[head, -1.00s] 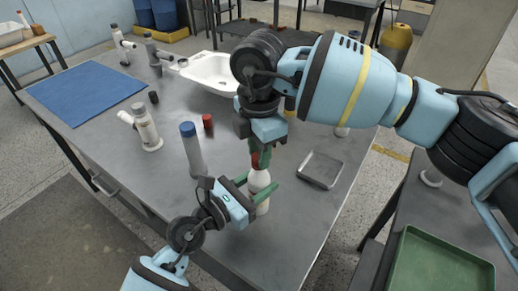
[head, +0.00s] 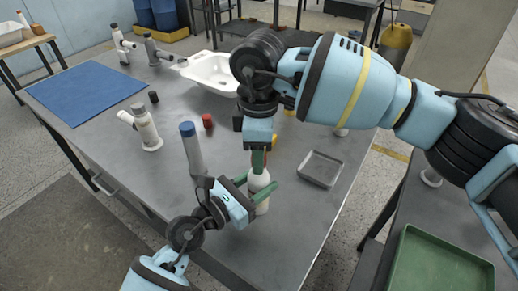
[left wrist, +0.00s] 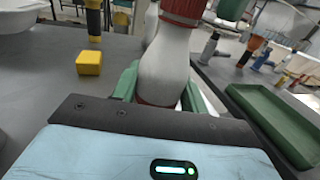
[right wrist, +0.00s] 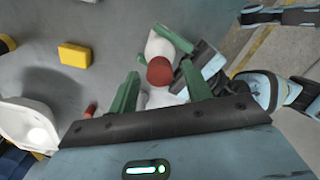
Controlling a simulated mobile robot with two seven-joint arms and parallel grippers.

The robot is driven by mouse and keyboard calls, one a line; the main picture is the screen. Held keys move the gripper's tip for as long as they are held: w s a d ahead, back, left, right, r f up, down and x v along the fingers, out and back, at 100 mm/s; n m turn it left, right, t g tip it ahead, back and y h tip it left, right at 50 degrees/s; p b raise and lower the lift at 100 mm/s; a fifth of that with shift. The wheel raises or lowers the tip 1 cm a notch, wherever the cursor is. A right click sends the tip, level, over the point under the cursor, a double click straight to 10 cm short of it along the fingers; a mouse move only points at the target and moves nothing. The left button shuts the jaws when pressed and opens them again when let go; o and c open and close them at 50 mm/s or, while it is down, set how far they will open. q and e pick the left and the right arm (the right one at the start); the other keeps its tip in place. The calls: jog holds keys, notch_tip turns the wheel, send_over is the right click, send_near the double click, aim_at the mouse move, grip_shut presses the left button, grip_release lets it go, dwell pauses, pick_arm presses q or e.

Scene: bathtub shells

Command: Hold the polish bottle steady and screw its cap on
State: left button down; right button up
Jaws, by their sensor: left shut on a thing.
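The white polish bottle (head: 259,181) stands upright near the table's front edge. My left gripper (left wrist: 160,88) is shut around its body, with a green finger on each side. The red cap (right wrist: 159,70) sits at the top of the bottle; its lower part also shows in the left wrist view (left wrist: 183,10). My right gripper (right wrist: 160,88) is directly above, with its green fingers spread apart on either side of the cap and gaps visible. In the head view the right fingers (head: 257,160) hide the cap. How tightly the cap is seated cannot be seen.
A grey bottle with a blue top (head: 192,150) stands close to my left gripper. A shallow grey tray (head: 320,169) lies to the right.

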jog(key=shift+r, duration=2.25)
jog(key=shift+c, duration=0.4)
